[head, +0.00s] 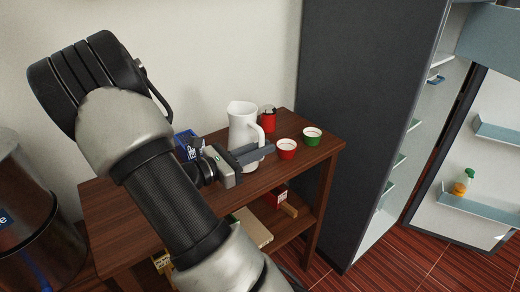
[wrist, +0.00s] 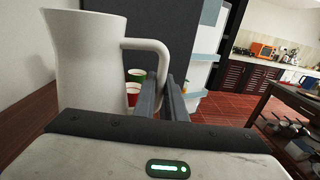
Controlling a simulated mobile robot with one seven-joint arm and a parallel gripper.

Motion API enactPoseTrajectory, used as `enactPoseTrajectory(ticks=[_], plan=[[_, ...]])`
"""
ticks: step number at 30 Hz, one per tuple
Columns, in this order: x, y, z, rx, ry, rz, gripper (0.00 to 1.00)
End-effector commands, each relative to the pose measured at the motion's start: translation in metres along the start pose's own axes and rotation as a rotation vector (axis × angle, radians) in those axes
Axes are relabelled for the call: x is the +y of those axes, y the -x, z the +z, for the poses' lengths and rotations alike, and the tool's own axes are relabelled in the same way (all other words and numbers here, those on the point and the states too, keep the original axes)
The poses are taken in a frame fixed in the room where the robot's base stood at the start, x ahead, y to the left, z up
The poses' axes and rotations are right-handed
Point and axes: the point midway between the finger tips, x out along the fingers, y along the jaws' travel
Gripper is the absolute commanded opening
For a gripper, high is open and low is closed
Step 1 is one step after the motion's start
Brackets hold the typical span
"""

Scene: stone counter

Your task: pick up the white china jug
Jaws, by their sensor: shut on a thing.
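The white china jug (head: 241,122) stands upright on the dark wooden table, its handle facing right. In the wrist view the jug (wrist: 92,60) fills the left side, close to the camera. My gripper (head: 256,153) reaches in from the left, low in front of the jug. In the wrist view the fingers of my gripper (wrist: 166,92) are closed together at the lower part of the handle, shut on it.
A red cup (head: 287,150) and a green cup (head: 312,138) stand right of the jug. A red canister (head: 268,118) is behind it, and a blue box (head: 184,142) is to its left. An open fridge (head: 402,150) stands right of the wooden table (head: 262,185).

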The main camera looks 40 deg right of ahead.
Motion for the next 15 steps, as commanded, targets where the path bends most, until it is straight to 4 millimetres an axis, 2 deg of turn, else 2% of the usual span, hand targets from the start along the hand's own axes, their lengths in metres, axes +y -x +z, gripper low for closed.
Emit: enactPoseTrajectory(ticks=[15], plan=[[0.000, -0.001, 0.048, -0.004, -0.009, -0.001, 0.00]])
